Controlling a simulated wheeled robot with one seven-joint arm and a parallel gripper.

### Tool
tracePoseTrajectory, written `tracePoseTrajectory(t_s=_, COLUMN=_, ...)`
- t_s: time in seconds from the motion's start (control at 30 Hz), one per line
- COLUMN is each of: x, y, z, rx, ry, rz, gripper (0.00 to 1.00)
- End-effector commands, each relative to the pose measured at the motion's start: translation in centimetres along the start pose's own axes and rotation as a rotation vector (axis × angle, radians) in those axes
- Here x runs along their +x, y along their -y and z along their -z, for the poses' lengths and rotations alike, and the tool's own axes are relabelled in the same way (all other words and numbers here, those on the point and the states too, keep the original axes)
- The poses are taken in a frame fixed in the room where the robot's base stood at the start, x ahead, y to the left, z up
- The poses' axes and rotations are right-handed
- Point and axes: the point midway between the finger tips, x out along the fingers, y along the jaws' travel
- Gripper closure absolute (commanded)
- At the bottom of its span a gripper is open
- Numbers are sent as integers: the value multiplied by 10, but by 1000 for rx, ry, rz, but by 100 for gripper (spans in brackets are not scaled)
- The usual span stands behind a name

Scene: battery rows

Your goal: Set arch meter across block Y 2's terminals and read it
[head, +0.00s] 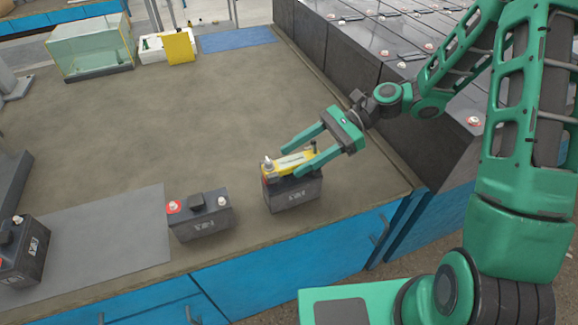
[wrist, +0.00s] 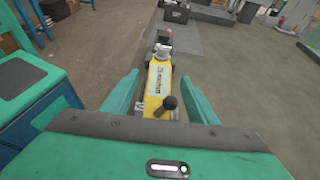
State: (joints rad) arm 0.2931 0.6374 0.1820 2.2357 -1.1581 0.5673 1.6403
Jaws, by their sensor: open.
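The yellow arch meter (head: 291,166) sits on top of a dark battery block (head: 292,196) near the bench's front right. Its ends appear to be over the block's terminals, but contact cannot be made out. The meter also shows in the wrist view (wrist: 156,84), lengthwise between the fingers, with a dark knob at its near end. My gripper (head: 292,160) is open, with one finger on each side of the meter; small gaps show in the wrist view (wrist: 160,82). The label on this block is too small to read.
Another block (head: 203,222) with red and white terminals stands just left, and one more (head: 24,250) at the far left by a grey mat (head: 105,235). Tall dark cells (head: 345,55) line the right side. A glass case (head: 92,46) stands at the back. The bench middle is clear.

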Motion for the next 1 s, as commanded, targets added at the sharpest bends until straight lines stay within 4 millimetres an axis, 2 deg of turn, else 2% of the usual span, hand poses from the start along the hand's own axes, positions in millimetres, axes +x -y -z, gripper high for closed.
tracePoseTrajectory(t_s=0.13, x=12, y=2, z=3, rx=5, ry=0, rz=8, gripper=47)
tracePoseTrajectory(t_s=0.37, x=12, y=3, z=4, rx=6, ry=-1, rz=13, gripper=47)
tracePoseTrajectory(t_s=0.47, x=12, y=3, z=4, rx=6, ry=-1, rz=14, gripper=66)
tracePoseTrajectory(t_s=0.6, x=11, y=3, z=5, rx=6, ry=-1, rz=15, gripper=99)
tracePoseTrajectory(t_s=1.0, x=8, y=3, z=-1, rx=5, ry=0, rz=16, gripper=100)
